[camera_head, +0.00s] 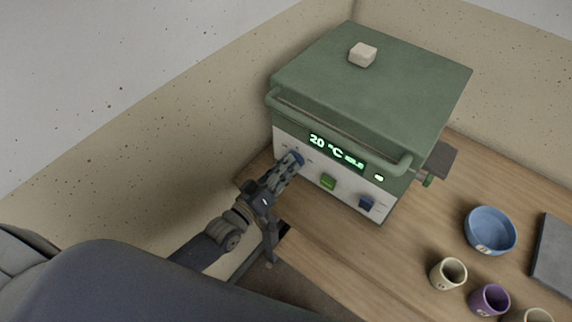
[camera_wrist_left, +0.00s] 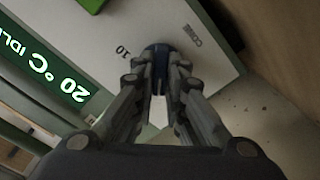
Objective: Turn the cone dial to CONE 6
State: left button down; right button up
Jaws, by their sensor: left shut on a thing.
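The green kiln (camera_head: 370,85) stands on the wooden table with its white front panel facing me. Its display (camera_head: 336,151) reads 20 °C IDLE; it also shows in the left wrist view (camera_wrist_left: 52,72). My left gripper (camera_head: 294,160) is at the left end of the panel, shut on the blue cone dial (camera_wrist_left: 158,52). In the left wrist view the label CONE and the number 10 show beside the dial; the fingers hide other markings and I cannot read the dial's setting. My right gripper is in neither view.
A green button (camera_head: 328,182) and a blue knob (camera_head: 366,203) sit further right on the panel. A handle bar (camera_head: 335,130) runs above it. A blue bowl (camera_head: 490,231), a cream cup (camera_head: 448,273) and a purple cup (camera_head: 490,299) stand at the right. A wall is close on the left.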

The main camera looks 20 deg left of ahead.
pick_arm(q)
jog(key=m+p, duration=0.1)
jog(key=m, duration=0.3)
jog(key=shift+m, duration=0.3)
jog(key=shift+m+p, duration=0.5)
jog(key=shift+m, duration=1.5)
jog(key=shift+d, duration=0.1)
jog(key=c, duration=1.6)
grip_release()
jog(key=shift+c, duration=0.2)
